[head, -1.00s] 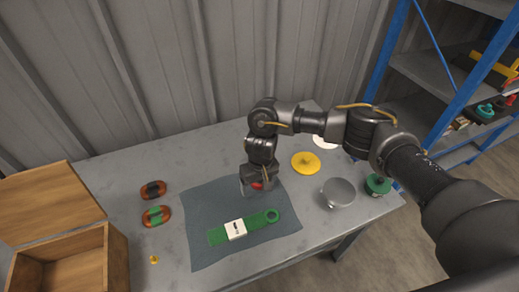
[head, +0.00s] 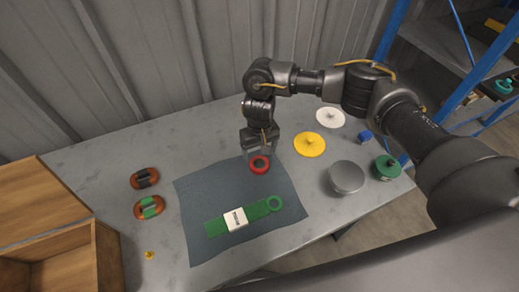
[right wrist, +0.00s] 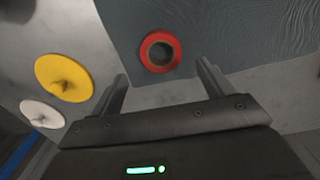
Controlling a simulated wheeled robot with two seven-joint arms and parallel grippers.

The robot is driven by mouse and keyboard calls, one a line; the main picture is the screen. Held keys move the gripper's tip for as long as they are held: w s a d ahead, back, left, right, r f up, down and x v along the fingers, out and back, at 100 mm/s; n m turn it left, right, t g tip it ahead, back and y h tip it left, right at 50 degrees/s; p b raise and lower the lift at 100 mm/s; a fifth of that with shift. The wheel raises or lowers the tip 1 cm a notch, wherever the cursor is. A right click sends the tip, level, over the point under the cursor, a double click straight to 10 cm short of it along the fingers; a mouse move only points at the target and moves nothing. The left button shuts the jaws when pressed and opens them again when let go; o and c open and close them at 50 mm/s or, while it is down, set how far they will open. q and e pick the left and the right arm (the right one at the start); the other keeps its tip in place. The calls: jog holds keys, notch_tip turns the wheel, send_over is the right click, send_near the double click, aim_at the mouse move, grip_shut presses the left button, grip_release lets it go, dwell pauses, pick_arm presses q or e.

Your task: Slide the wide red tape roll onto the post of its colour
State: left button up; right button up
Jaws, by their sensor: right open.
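The red tape roll (head: 259,165) lies flat on the dark cloth near its back edge, its hole facing up. It also shows in the right wrist view (right wrist: 160,50), beyond the fingertips. My right gripper (head: 257,154) is open and empty, just behind and above the roll in the head view. In the right wrist view its two fingers (right wrist: 160,72) stand apart on either side of the roll, not touching it. A yellow stand (head: 309,144), a white stand (head: 330,117) and a green stand (head: 387,167) each have a short post. I see no red post. My left gripper is out of view.
A green strap (head: 215,227) with a ring and white block lies on the cloth (head: 215,195). Two banded orange rings, a small yellow piece (head: 149,255) and an open wooden box (head: 105,262) are left. A grey round object (head: 346,176) and blue cube (head: 365,137) are right.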

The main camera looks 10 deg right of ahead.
aim_at(259, 167)
notch_tip(259, 167, down, 3)
jog(key=b, duration=0.2)
jog(key=shift+s+b, duration=0.1)
jog(key=shift+b, duration=0.25)
notch_tip(259, 167, down, 3)
jog(key=shift+f, duration=0.1)
jog(key=shift+f+b, duration=0.4)
jog(key=shift+f, duration=0.05)
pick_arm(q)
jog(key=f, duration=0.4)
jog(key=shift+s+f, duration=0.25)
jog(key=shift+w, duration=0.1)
pick_arm(e)
jog(key=shift+c, duration=0.8)
jog(key=c, duration=0.7)
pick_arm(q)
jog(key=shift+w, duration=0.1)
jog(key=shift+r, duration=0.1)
pick_arm(e)
jog(key=shift+r, duration=0.1)
